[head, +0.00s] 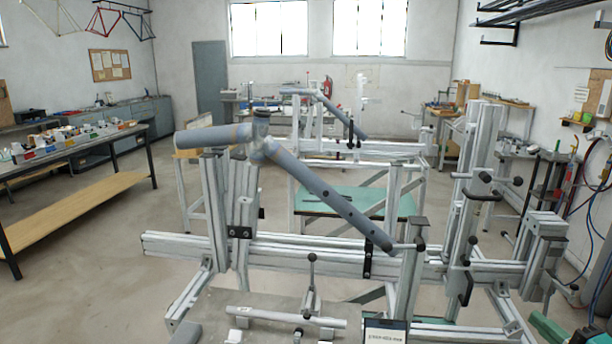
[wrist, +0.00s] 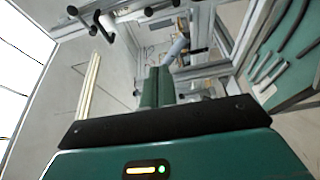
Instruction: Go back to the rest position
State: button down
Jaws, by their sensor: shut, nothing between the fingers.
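My gripper (wrist: 158,72) shows in the wrist view as two narrow green fingers side by side beyond a black band and the green housing. The fingers are together with nothing between them. The frame jig (head: 330,255), made of pale metal profiles, stands in front of me in the head view. Grey-blue frame tubes (head: 325,190) rest on it, one sloping down to the right. In the wrist view, jig profiles with black knobs (wrist: 100,22) lie beyond the fingers, apart from them as far as I can tell.
A second jig (head: 350,145) stands behind, with a green-topped table (head: 350,200). A long workbench (head: 75,150) with boxes and a lower wooden shelf is on the left. A grey plate (head: 225,305) with a short tube lies in front. Floor at left is clear.

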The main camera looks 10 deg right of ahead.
jog(key=w+a+n+g+y, duration=0.4)
jog(key=a+n+g+y, duration=0.15)
jog(key=a+n, duration=0.9)
jog(key=s+a+m+g+h, duration=0.3)
jog(key=a+m, duration=0.6)
jog(key=m, duration=0.8)
jog(key=s+a+m+g+h, duration=0.4)
jog(key=a+m, duration=0.6)
jog(key=m, duration=0.6)
jog(key=shift+s+a+r+m+h, duration=0.2)
jog(key=shift+s+m+h, duration=0.15)
jog(key=shift+s, duration=0.8)
